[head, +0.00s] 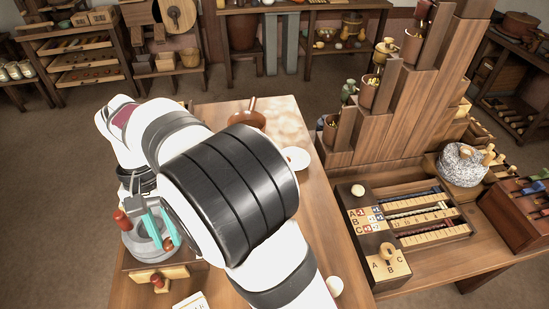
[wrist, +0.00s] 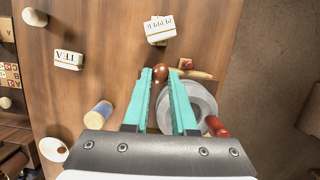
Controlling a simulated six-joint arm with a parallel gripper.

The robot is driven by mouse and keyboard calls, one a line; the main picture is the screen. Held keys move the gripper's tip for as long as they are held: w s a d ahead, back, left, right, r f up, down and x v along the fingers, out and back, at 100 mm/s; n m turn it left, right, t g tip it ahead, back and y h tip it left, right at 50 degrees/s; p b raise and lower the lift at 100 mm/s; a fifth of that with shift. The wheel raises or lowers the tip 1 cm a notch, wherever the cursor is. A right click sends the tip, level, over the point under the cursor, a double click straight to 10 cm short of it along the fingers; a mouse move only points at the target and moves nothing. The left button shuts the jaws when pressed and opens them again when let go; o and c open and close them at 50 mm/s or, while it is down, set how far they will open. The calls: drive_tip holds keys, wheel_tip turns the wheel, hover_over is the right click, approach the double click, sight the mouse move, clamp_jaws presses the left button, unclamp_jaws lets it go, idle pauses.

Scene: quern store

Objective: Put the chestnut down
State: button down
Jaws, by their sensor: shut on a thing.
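My gripper (wrist: 161,76) has teal fingers and is shut on the chestnut (wrist: 160,70), a small glossy brown nut held at the fingertips in the wrist view. A grey round hand mill (wrist: 206,98) with a red handle (wrist: 216,126) lies just right of the fingers there, partly hidden by them. In the head view my gripper (head: 160,232) is over the mill (head: 147,249), which sits on a wooden drawer box (head: 174,272). The gap between chestnut and mill is hard to judge.
Blocks labelled TEA (wrist: 68,60) and PEPPER (wrist: 159,30) lie on the table, with a cream-and-blue cylinder (wrist: 98,115) and a white dish (wrist: 54,149). A lettered tray (head: 430,215) and stepped wooden stand (head: 385,130) are at the right. Bare wood lies between the blocks.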

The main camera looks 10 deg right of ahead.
drive_tip(key=w+d+m+t+y, duration=0.3)
drive_tip(key=w+d+m, duration=1.3)
drive_tip(key=w+d, duration=0.3)
drive_tip(key=w+d+m+t+h, duration=0.1)
drive_tip(key=w+d+m, duration=0.1)
drive_tip(key=d+m, duration=0.8)
drive_tip(key=w+d+m+t, duration=0.2)
drive_tip(key=d+m, duration=0.1)
drive_tip(key=d, duration=1.2)
approach(304, 156)
drive_tip(key=shift+s+a, duration=1.2)
drive_tip(key=shift+w+a+f, duration=0.1)
drive_tip(key=shift+a+f, duration=0.1)
drive_tip(key=shift+f, duration=1.95)
drive_tip(key=shift+f, duration=0.3)
